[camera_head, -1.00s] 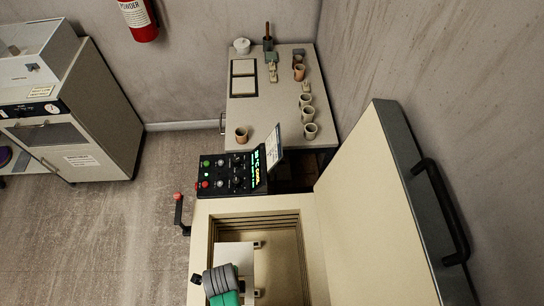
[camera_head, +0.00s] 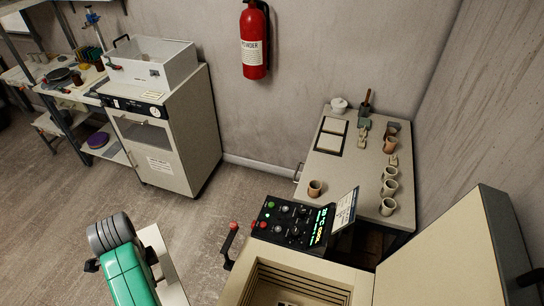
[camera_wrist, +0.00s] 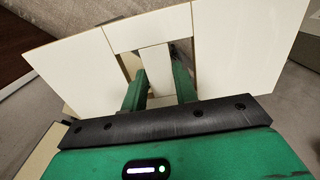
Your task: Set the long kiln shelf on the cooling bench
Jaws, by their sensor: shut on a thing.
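The long kiln shelf (camera_wrist: 235,50) is a flat pale slab that spans the wrist view, with openings beside a narrow middle strip. My gripper (camera_wrist: 160,75) is shut on that strip, one green finger on each side. In the head view the shelf (camera_head: 164,268) shows as a pale strip beside my green wrist, held above the floor left of the open kiln. Its lower end is cut off by the picture edge, and the fingertips are hidden there. A pale bench (camera_head: 350,185) stands against the back wall at right; I cannot tell if it is the cooling bench.
The kiln (camera_head: 300,272) is open, its lid (camera_head: 450,250) raised at right. Its control panel (camera_head: 290,222) and a red-knobbed lever (camera_head: 230,240) stick up beside it. Cups (camera_head: 389,188) line the bench's right side. A cabinet (camera_head: 170,150) stands at left; floor between is clear.

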